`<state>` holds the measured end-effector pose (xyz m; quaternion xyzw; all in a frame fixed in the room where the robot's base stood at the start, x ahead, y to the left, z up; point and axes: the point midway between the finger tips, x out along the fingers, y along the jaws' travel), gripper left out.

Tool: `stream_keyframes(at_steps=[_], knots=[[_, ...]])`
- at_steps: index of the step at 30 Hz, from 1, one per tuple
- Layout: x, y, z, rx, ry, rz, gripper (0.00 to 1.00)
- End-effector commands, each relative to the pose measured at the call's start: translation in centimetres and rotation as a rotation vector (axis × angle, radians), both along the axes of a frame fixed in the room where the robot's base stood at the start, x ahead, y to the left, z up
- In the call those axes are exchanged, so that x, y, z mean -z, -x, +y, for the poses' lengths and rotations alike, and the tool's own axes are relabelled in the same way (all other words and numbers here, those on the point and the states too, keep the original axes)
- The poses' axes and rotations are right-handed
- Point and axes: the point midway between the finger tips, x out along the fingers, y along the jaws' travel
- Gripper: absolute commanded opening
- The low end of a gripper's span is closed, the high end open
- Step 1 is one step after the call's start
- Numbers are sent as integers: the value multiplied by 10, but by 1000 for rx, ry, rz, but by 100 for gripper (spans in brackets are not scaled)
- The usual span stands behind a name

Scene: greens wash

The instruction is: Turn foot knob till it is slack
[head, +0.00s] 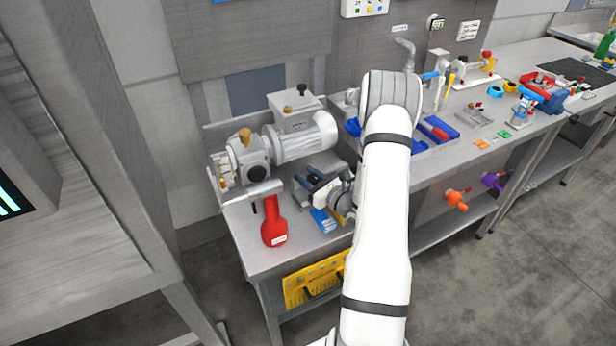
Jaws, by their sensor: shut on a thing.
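A grey motor-driven machine (300,138) stands at the left end of the steel bench. It has a round head with a tan knob (245,135) on top and a dark round knob (257,173) in front.
Blue trays (437,131) and tools are on the bench behind my arm. A yellow rack (312,281) hangs at the bench's front.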

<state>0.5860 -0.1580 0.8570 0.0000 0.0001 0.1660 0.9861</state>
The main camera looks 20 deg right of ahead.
Motion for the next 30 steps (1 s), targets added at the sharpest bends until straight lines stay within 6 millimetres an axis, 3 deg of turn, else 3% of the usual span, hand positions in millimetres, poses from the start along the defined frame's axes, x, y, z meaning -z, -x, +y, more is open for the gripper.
stream_keyframes(at_steps=[7,19,30], knots=[[2,-1,1,36,0,-1,14],[1,-2,-4,283,0,-3,14],[0,-1,-6,315,0,-1,14]])
